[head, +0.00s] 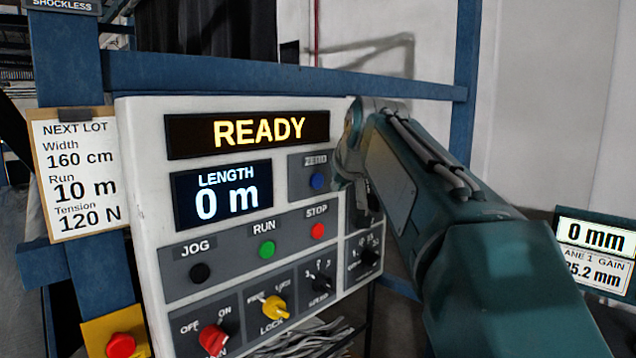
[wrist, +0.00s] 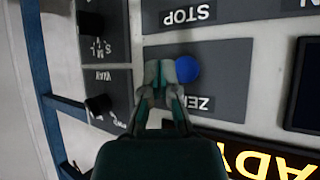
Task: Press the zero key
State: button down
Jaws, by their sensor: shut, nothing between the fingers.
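The zero key is a round blue button (head: 317,181) on a grey plate whose label reads ZERO, partly covered, at the upper right of the white control panel (head: 150,135). In the wrist view the panel appears upside down, and the blue button (wrist: 188,69) shows just right of my fingertips. My gripper (wrist: 160,70) is shut and empty, its tips over the grey plate beside the button. Whether the tips touch the panel cannot be told. In the head view my arm covers the panel's right edge, and the gripper is mostly hidden behind it.
The display reads READY (head: 260,131); the length screen (head: 224,194) reads 0 m. Below are black JOG (head: 200,273), green RUN (head: 267,249) and red STOP (head: 318,230) buttons, with red and yellow switches lower. Black knobs (wrist: 97,103) sit beside the zero plate. A blue frame surrounds the panel.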

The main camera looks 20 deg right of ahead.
jog(key=s, duration=0.1)
jog(key=s+d, duration=0.1)
jog(key=shift+s, duration=0.4)
dwell(0.5)
jog(key=s+a+f+g, duration=0.1)
jog(key=s+a+f, duration=0.4)
jog(key=s+f, duration=0.2)
jog(key=s+a+f+n+g+y, duration=0.1)
jog(key=s+a+f+g, duration=0.1)
jog(key=s+a+f, duration=0.3)
jog(key=s+a+f+n+g+y, duration=0.1)
jog(key=s+a+f, duration=0.4)
jog(key=s+f, duration=0.6)
notch_tip(320, 180, down, 6)
jog(key=shift+s+f+g, duration=0.15)
jog(key=shift+s+g, duration=0.05)
jog(key=shift+g, duration=0.3)
